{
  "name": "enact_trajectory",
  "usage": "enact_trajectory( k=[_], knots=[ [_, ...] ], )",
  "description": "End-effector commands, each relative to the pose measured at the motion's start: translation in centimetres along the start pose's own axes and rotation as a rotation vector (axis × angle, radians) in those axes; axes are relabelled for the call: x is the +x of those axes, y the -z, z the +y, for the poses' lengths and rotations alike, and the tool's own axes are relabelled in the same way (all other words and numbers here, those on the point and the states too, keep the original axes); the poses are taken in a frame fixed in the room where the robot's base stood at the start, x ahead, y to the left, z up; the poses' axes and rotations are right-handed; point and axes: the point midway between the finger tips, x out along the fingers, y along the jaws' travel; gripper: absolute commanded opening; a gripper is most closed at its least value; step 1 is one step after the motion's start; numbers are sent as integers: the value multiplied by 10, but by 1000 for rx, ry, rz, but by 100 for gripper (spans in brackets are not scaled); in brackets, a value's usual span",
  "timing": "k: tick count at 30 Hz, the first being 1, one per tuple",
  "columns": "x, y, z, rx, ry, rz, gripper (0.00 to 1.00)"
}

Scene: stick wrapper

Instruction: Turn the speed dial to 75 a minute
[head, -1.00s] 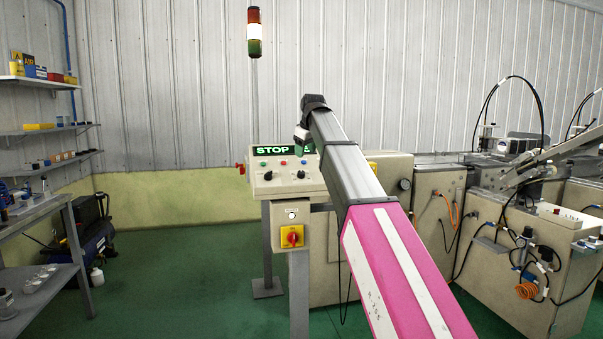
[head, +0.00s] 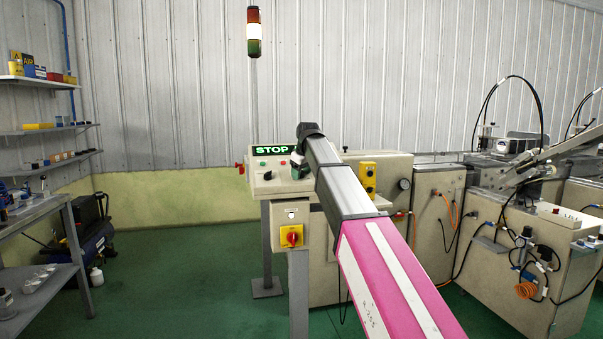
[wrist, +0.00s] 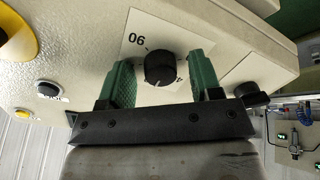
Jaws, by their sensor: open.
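The speed dial is a round black knob (wrist: 160,68) on a white plate in the wrist view. The plate shows "90", upside down at upper left, and a partly hidden number at lower right. A pale mark shows on the knob's lower edge. My gripper (wrist: 162,76) is open, with one green finger on each side of the knob and a gap at both sides. Whether the fingertips reach the panel is unclear. In the head view my gripper (head: 298,168) is at the right of the control panel (head: 283,188) and hides this dial.
A second black knob (wrist: 250,95) is beside the right finger in the wrist view. Push buttons (wrist: 47,90) lie to the left. The display (head: 270,150) reads STOP. A yellow button box (head: 367,178) stands right of the panel, and a red-yellow switch (head: 291,236) is below.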

Motion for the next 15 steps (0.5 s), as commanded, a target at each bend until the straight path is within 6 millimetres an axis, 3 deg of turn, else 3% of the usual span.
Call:
enact_trajectory(
  k=[2,7,15],
  knots=[
    [0,0,0,0,0,0,58],
    [0,0,0,0,0,0,9],
    [0,0,0,12,0,1,9]
  ],
)
